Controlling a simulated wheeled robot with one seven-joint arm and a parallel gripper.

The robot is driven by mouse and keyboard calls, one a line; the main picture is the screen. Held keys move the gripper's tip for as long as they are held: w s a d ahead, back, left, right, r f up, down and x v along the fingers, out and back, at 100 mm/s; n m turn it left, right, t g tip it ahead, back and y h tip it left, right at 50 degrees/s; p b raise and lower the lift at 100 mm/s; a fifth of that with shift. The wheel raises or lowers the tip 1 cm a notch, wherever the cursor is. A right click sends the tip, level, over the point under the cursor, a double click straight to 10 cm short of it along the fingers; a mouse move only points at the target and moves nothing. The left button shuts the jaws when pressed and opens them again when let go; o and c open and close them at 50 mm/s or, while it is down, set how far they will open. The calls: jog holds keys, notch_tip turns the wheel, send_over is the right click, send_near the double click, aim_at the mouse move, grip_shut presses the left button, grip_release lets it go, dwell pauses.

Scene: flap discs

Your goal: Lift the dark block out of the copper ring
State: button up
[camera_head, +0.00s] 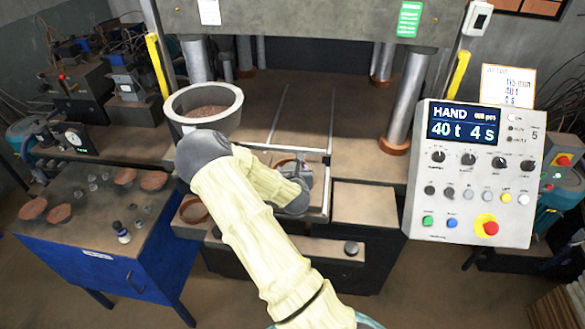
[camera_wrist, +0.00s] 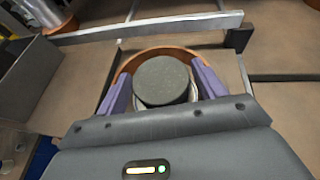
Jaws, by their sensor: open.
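The dark block (camera_wrist: 162,80), a round dark grey cylinder with a flat top, stands inside the copper ring (camera_wrist: 160,53) in the wrist view. A pale metallic rim shows around its base. I cannot tell whether the fingers touch the block. In the head view a sliver of the copper ring (camera_head: 284,162) shows behind my arm; the block is hidden there.
Metal rails (camera_wrist: 145,28) edge the press bed around the ring. A large grey bowl (camera_head: 203,108) with brown powder stands left of it. Another copper ring (camera_head: 193,210) lies at the front left. The control panel (camera_head: 473,170) is at the right, a blue cabinet (camera_head: 110,262) at the left.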

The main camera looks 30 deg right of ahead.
aim_at(293, 168)
jog(key=shift+w+d+f, duration=0.15)
jog(key=shift+w, duration=0.2)
jog(key=c, duration=0.9)
notch_tip(293, 168, up, 9)
jog(key=b, duration=0.3)
jog(key=shift+w+r, duration=0.1)
jog(key=shift+r, duration=0.1)
jog(key=shift+d+r, duration=0.15)
jog(key=shift+r, duration=0.15)
jog(key=shift+a, duration=0.3)
